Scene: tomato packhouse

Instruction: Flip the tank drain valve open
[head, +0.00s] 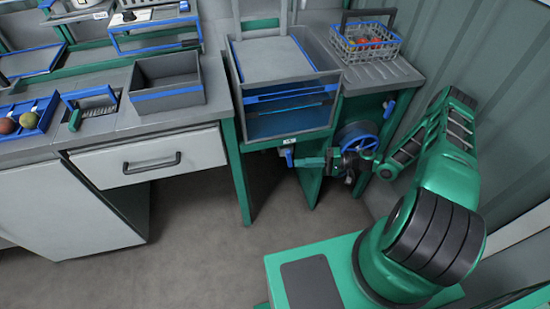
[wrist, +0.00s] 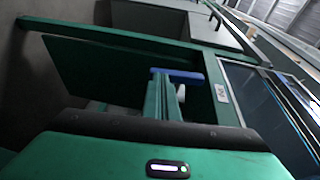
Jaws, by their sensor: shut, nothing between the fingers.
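The tank (head: 331,86) is a grey, open-topped box with a blue front section, set into the green bench frame. The drain valve (head: 288,155) sits below its front edge, with a blue lever handle beside a small white label. In the wrist view the blue lever (wrist: 180,76) lies crosswise just beyond my fingertips. My gripper (head: 305,162) reaches in from the right, low under the tank, with its fingers together and nothing between them. It also shows in the wrist view (wrist: 166,82). The fingertips are at or very near the lever; I cannot tell whether they touch. The valve body is mostly hidden.
A blue handwheel (head: 358,137) stands behind my wrist. A second blue lever (head: 389,108) is on the right bench leg. A wire basket (head: 364,45) with red tomatoes stands on the drainboard. A drawer cabinet (head: 150,155) is at left. The floor (head: 190,220) before the bench is clear.

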